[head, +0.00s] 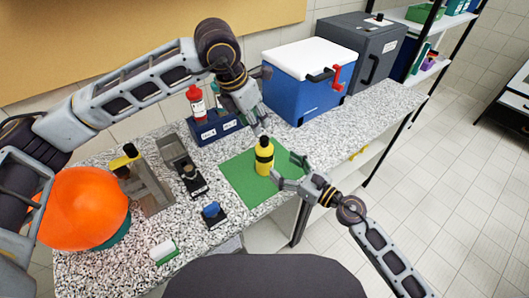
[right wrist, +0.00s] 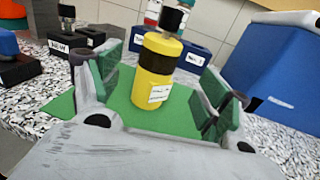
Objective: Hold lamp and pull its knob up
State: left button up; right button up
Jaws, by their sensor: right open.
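The lamp (head: 264,160) is a yellow cylinder with a black band and a black knob (head: 264,141) on top. It stands upright on a green mat (head: 236,178). In the right wrist view, the lamp (right wrist: 154,72) stands ahead, between the green finger pads, with a white label low on its side. My right gripper (head: 287,171) is open, just right of the lamp, with no visible grip on it. My left gripper (head: 258,125) points down from above, just above and behind the knob. Its fingertips are too small to show whether they are open.
A blue cooler (head: 297,95) with a white lid stands behind right, beside a grey box (head: 372,45). A blue holder (head: 214,128) with a red-capped bottle (head: 196,102) is behind left. Left lie dark devices (head: 190,180), a blue-topped block (head: 212,214) and an orange ball (head: 83,208).

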aim_at(271, 157)
jog(key=shift+x, duration=4.45)
jog(key=shift+c, duration=0.2)
